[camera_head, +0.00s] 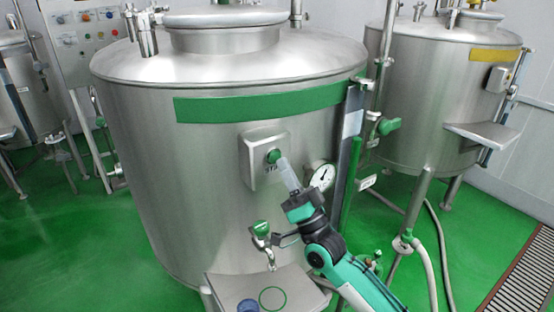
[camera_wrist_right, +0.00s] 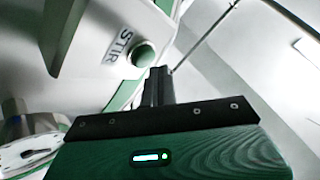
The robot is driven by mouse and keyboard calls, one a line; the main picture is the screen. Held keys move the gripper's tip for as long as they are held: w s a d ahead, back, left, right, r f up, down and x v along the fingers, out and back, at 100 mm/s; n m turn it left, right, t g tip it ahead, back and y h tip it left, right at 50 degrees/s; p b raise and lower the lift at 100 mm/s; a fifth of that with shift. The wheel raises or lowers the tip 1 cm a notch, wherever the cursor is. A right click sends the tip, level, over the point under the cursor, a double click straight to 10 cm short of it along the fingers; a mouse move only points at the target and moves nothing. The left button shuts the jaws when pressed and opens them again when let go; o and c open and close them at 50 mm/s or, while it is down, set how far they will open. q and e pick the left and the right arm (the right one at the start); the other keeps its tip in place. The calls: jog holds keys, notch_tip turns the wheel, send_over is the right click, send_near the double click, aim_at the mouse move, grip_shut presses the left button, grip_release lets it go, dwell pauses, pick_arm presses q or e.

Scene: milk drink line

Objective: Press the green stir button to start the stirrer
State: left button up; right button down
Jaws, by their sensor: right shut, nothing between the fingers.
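The green stir button (camera_head: 273,156) sits on a grey box (camera_head: 252,163) on the front of the big steel tank (camera_head: 190,190) with the green band. My right gripper (camera_head: 283,166) is shut and empty, its tip close to the lower right of the button. In the right wrist view the button (camera_wrist_right: 143,54) shows beside the label STIR, and the fingers (camera_wrist_right: 158,75) are just below and right of it. I cannot tell whether they touch the button. My left gripper is not in view.
A dial gauge (camera_head: 322,177) is right of my gripper. A tap with a green handle (camera_head: 261,228) hangs below, over a steel shelf (camera_head: 300,290) with a blue cup (camera_head: 248,305). A second tank with a yellow band (camera_head: 440,90) stands at right.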

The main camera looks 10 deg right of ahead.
jog(key=shift+w+a, duration=0.2)
jog(key=shift+w, duration=0.35)
dwell(0.7)
jog(key=shift+s, duration=0.15)
jog(key=shift+s+d, duration=0.3)
jog(key=shift+s, duration=0.45)
jog(key=s, duration=0.2)
jog(key=s+d, duration=0.1)
jog(key=s+d+p, duration=0.1)
jog(key=s, duration=0.1)
jog(key=shift+s, duration=0.3)
